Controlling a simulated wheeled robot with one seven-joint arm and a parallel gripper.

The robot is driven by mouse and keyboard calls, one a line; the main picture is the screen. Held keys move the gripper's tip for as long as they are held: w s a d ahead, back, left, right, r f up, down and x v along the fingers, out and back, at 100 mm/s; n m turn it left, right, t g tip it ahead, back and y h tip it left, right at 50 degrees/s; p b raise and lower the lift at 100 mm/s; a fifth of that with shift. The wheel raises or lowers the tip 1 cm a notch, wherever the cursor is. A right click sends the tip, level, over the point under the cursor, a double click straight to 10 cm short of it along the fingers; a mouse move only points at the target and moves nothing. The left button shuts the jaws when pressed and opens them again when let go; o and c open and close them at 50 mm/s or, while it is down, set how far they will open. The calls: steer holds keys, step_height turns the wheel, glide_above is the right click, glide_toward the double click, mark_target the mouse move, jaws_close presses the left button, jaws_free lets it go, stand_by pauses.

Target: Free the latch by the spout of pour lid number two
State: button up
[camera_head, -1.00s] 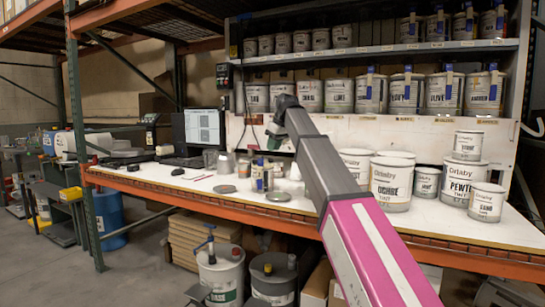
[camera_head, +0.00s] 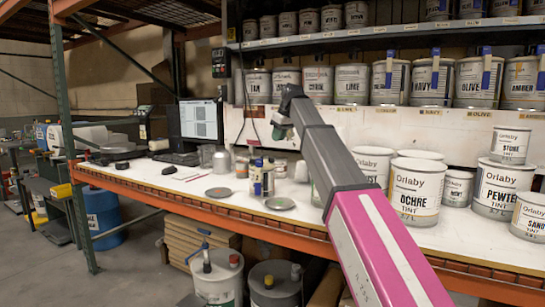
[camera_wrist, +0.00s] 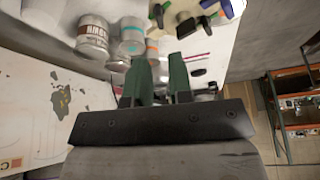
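Tint cans with dark spouts and blue upright tabs stand on the shelf at the upper right of the head view: one with an unclear label (camera_head: 390,85), a NAVY can (camera_head: 432,85), an OLIVE can (camera_head: 481,85) and an AMBER can (camera_head: 524,85). I cannot read any lid numbers, and the latches are too small to make out. My gripper (camera_head: 281,131) is left of these cans, in front of the shelf's lower board. In the wrist view my gripper (camera_wrist: 160,64) has two green fingers with a gap between them and nothing held.
The white bench (camera_head: 455,235) carries a large OCHRE can (camera_head: 415,195), a PEWTER can (camera_head: 500,190) and a STONE can (camera_head: 511,145) at right. A monitor (camera_head: 201,120) and keyboard stand at left. A labelled can (camera_wrist: 92,38) shows in the wrist view.

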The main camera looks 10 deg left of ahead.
mark_target(271, 160)
steer(key=x, duration=0.9)
steer(key=shift+a+f, duration=0.1)
steer(key=shift+f, duration=0.25)
steer(key=shift+c, duration=0.3)
jaws_close()
